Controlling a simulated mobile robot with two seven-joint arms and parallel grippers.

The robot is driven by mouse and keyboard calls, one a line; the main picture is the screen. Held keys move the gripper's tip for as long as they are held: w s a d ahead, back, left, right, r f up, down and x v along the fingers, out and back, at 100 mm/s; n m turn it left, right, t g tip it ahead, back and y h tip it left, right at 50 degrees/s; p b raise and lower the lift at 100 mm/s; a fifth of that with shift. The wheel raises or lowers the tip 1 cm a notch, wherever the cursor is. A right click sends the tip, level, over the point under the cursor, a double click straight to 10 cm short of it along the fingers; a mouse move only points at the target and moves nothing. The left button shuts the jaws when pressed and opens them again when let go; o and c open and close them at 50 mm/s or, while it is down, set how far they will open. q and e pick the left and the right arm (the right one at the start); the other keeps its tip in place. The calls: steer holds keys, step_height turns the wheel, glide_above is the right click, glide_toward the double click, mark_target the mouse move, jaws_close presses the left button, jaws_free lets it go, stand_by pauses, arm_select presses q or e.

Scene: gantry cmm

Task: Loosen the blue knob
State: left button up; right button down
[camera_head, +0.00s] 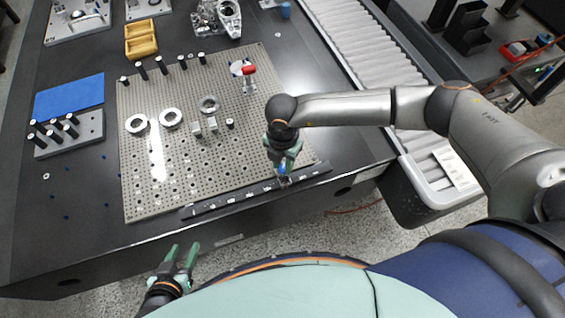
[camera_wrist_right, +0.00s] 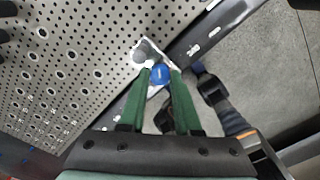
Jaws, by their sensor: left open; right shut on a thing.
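The blue knob (camera_head: 283,170) is at the front edge of the perforated plate (camera_head: 170,205), near the dark scale bar (camera_head: 225,201). In the right wrist view the blue knob (camera_wrist_right: 160,74) sits between the green fingertips, beside a small metal fitting (camera_wrist_right: 143,52). My right gripper (camera_head: 284,162) points down at the plate's front right and is shut on the blue knob; its fingers hide part of it. It also shows in the right wrist view (camera_wrist_right: 161,78). My left gripper (camera_head: 182,257) is open and empty, in front of the table's front edge, apart from everything.
On the plate stand several metal rings (camera_head: 170,118), black-topped pins and a red-handled clamp (camera_head: 248,72). A blue block (camera_head: 70,96) and a grey pin holder (camera_head: 66,137) lie left. A roller conveyor (camera_head: 355,45) runs at right. Free floor shows beyond the front edge.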

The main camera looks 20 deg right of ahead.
mark_target(282, 168)
steer(key=shift+n+b, duration=0.8)
steer(key=shift+n, duration=1.4)
steer(key=shift+r, duration=0.1)
steer(key=c, duration=0.9)
jaws_free()
step_height(282, 168, up, 12)
steer(key=shift+r+b, duration=0.25)
steer(key=shift+b, duration=0.15)
